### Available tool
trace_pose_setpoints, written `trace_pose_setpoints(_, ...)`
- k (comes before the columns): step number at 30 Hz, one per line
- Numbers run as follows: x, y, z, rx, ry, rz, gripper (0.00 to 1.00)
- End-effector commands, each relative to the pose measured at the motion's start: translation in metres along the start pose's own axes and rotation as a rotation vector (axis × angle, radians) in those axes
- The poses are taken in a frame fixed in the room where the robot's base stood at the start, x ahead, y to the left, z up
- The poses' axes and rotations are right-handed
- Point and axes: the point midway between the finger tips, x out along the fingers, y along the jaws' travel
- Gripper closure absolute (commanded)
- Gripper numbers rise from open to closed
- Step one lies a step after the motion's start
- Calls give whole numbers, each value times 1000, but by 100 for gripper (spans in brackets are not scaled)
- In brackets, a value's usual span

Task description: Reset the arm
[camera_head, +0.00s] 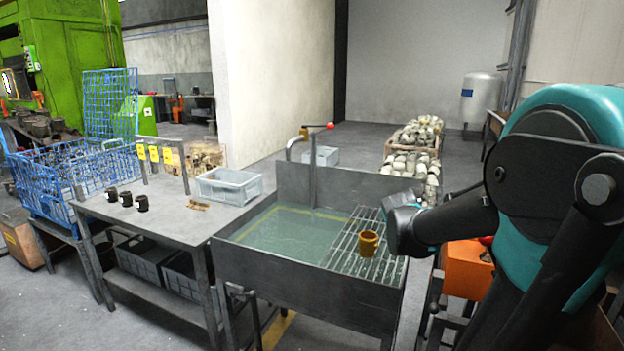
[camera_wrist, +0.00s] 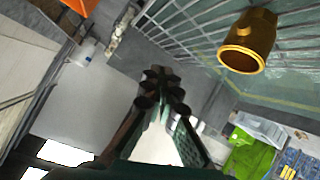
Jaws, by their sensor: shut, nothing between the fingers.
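My arm fills the right side of the head view, its teal and dark links bent beside the wash tank (camera_head: 300,285). My gripper's fingers (camera_wrist: 160,88) show in the middle of the wrist view, drawn together with nothing between them. I cannot make out the fingers in the head view. A brass-coloured cylindrical part (camera_head: 369,243) stands on the metal grating (camera_head: 335,256) over the tank. It also shows at the upper right of the wrist view (camera_wrist: 248,42), apart from my fingers.
A steel table (camera_head: 190,222) left of the tank holds three dark parts (camera_head: 127,199) and a grey crate (camera_head: 229,186). A red-handled tap (camera_head: 315,160) rises at the tank's back. Blue wire baskets (camera_head: 75,178) stand far left. An orange box (camera_head: 466,268) is near my arm.

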Motion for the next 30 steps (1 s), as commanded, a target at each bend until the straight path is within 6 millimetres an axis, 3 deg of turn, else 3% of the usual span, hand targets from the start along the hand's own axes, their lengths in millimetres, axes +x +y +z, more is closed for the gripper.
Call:
trace_pose_setpoints(1,-9,-14,27,39,-57,-40,100)
trace_pose_setpoints(3,-20,-35,61,90,-136,-100,100)
trace_pose_setpoints(11,-71,-104,158,210,-370,-312,100)
trace_pose_setpoints(18,-113,-112,244,183,-533,-320,100)
trace_pose_setpoints(21,-125,-114,266,176,-578,-325,100)
trace_pose_setpoints(24,-130,-115,276,173,-598,-327,100)
trace_pose_setpoints(30,-131,-115,278,172,-602,-327,100)
